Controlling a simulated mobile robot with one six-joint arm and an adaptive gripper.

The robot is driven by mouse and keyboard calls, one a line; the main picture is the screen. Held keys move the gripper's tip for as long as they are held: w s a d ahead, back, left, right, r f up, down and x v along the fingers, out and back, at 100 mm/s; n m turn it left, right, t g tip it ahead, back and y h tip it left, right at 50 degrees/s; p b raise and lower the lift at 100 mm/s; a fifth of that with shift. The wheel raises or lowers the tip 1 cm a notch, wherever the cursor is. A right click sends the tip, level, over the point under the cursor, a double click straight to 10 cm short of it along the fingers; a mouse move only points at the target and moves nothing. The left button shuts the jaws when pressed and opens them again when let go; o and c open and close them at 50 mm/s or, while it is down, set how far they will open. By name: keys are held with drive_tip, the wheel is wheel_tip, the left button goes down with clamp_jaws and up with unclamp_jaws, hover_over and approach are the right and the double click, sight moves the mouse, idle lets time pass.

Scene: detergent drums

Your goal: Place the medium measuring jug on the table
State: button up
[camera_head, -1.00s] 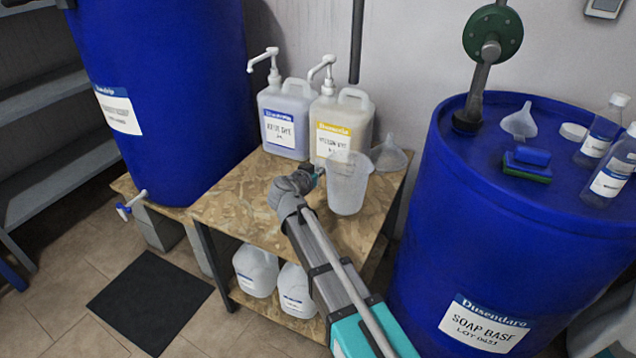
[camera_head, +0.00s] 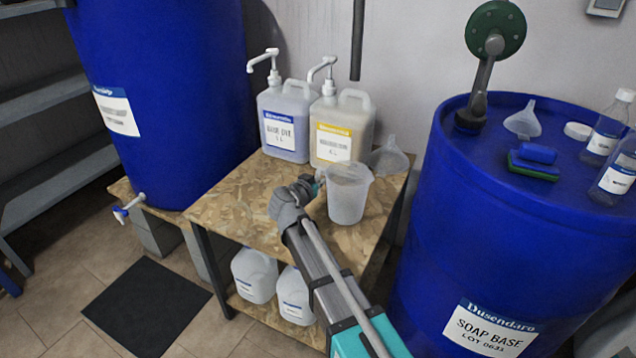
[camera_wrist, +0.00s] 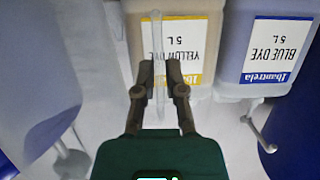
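The medium measuring jug (camera_head: 348,196) is a clear, upright, tapered vessel above the right part of the wooden table (camera_head: 235,208). Its base is at or very near the tabletop; I cannot tell whether it touches. My gripper (camera_head: 318,182) is at the jug's upper left side. In the wrist view my gripper (camera_wrist: 159,78) has its two fingers on either side of a thin translucent strip of the jug (camera_wrist: 157,50), and looks shut on it. The jug's far side is hidden.
Blue dye (camera_head: 284,122) and yellow dye (camera_head: 341,128) containers with pumps stand behind the jug. The soap base drum (camera_head: 480,230) stands right of the table. The table's left front is clear.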

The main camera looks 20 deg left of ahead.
drive_tip(key=shift+o, duration=1.2)
drive_tip(key=shift+r, duration=0.15)
drive_tip(key=shift+r, duration=0.1)
drive_tip(key=p+v, duration=0.3)
drive_tip(key=v, duration=0.9)
drive_tip(key=shift+p, duration=0.4)
